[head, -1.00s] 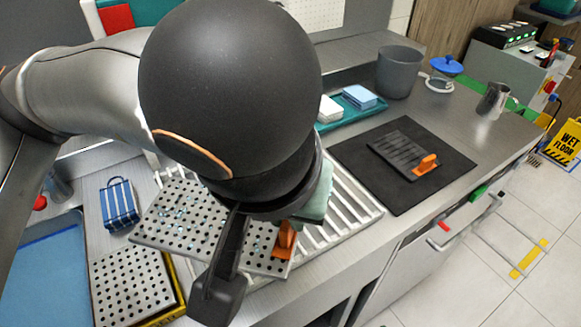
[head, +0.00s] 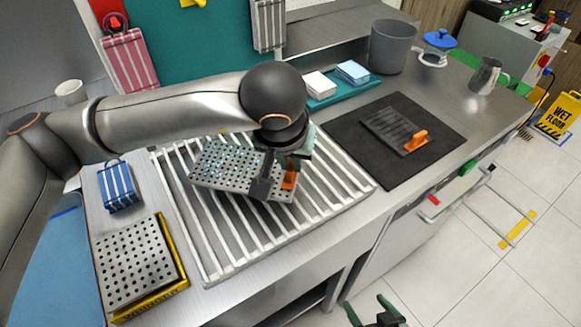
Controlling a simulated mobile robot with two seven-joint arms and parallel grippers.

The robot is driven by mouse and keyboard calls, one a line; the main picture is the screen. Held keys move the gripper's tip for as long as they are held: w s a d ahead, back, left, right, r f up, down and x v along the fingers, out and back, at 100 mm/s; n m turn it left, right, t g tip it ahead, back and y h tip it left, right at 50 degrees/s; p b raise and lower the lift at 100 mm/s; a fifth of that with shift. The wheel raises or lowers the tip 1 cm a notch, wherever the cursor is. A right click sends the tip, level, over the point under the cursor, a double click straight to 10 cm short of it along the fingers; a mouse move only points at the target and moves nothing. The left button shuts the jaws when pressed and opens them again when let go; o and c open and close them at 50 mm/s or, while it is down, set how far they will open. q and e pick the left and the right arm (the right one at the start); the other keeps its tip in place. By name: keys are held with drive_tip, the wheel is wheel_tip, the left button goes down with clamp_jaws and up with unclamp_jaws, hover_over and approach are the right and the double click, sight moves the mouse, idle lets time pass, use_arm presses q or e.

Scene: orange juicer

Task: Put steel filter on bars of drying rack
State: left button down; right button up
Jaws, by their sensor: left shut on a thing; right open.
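The steel filter (head: 222,168), a perforated plate with an orange tab (head: 289,179), is over the left-middle part of the white-barred drying rack (head: 335,192). My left gripper (head: 276,180) is shut on the filter at its tab end, reaching down from above. The filter looks roughly flat, slightly tilted. I cannot tell whether its underside touches the bars. My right gripper (head: 368,309) is open and empty at the bottom edge, in front of the counter over the floor.
A yellow wringer with a perforated top (head: 135,262) and a blue-striped cloth (head: 119,185) are left of the rack. A black mat (head: 350,150) with a slotted plate (head: 392,128) is right. A teal tray (head: 330,97) stands behind. The rack's right bars are free.

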use_arm(q)
drive_tip(key=shift+s+f, duration=0.1)
drive_tip(key=shift+f, duration=1.2)
drive_tip(key=shift+f, duration=0.2)
drive_tip(key=c, duration=0.9)
unclamp_jaws()
drive_tip(key=shift+r, duration=0.1)
drive_tip(key=shift+s+r, duration=0.1)
drive_tip(key=shift+r, duration=0.4)
drive_tip(key=v, duration=1.1)
